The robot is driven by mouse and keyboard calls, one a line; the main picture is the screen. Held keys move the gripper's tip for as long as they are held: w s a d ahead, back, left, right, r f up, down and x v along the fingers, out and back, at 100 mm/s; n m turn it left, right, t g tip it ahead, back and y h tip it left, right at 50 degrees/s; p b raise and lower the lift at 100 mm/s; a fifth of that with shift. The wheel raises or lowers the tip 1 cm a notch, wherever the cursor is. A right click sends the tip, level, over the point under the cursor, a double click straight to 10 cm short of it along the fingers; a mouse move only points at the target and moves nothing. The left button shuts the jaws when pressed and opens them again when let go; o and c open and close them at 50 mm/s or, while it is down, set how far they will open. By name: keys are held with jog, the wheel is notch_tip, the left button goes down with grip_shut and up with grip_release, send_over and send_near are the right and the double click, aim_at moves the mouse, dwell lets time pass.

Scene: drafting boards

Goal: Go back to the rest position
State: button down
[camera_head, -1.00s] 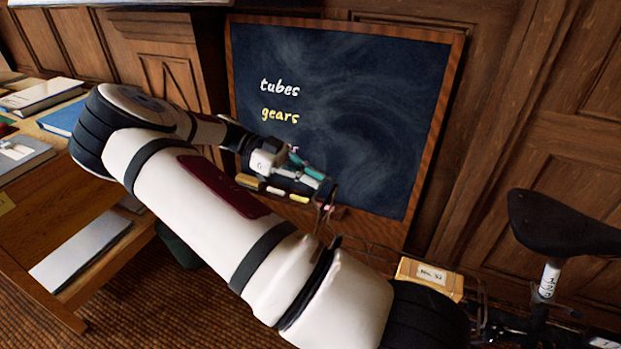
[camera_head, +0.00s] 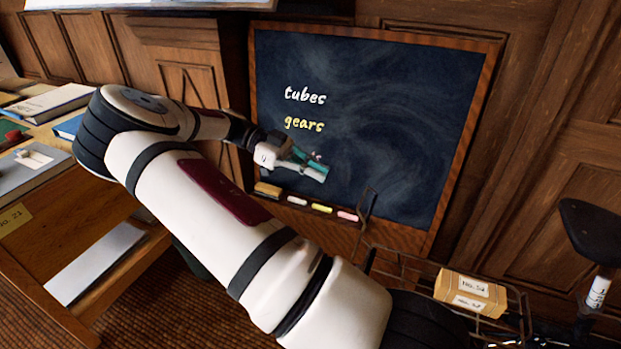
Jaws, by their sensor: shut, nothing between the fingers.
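My gripper (camera_head: 316,164) is at the end of my arm, in front of the lower left part of the chalkboard (camera_head: 400,130). Its teal and grey fingers are together, with nothing seen between them. The chalkboard has a wooden frame and shows "tubes" in white (camera_head: 305,95) and "gears" in yellow (camera_head: 304,124). My gripper is just below these words and hides part of the board; whether it touches the board I cannot tell.
An eraser (camera_head: 267,189) and white, yellow and pink chalks (camera_head: 321,208) lie on the ledge below. A wire basket with a labelled box (camera_head: 470,291) and a black saddle (camera_head: 591,231) are at lower right. A wooden desk (camera_head: 120,262) with books stands at left.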

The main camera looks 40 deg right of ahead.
jog(key=shift+w+r, duration=0.1)
jog(key=shift+a, duration=0.1)
dwell(0.3)
jog(key=s+a+r+n+t+y, duration=0.2)
jog(key=s+a+r+n+t, duration=0.25)
jog(key=s+a+n, duration=0.5)
jog(key=s+a+r+n+t+y, duration=0.25)
jog(key=s+a+n+t, duration=0.35)
jog(key=n, duration=0.6)
jog(key=s+a+r+n+t+y, duration=0.1)
jog(key=s+a+r+n+t, duration=0.4)
jog(key=s+a+n, duration=0.4)
notch_tip(320, 180, up, 16)
jog(key=w+d+n+t+p, duration=0.1)
jog(key=t+p, duration=0.1)
jog(key=p, duration=1.3)
jog(key=shift+w, duration=0.4)
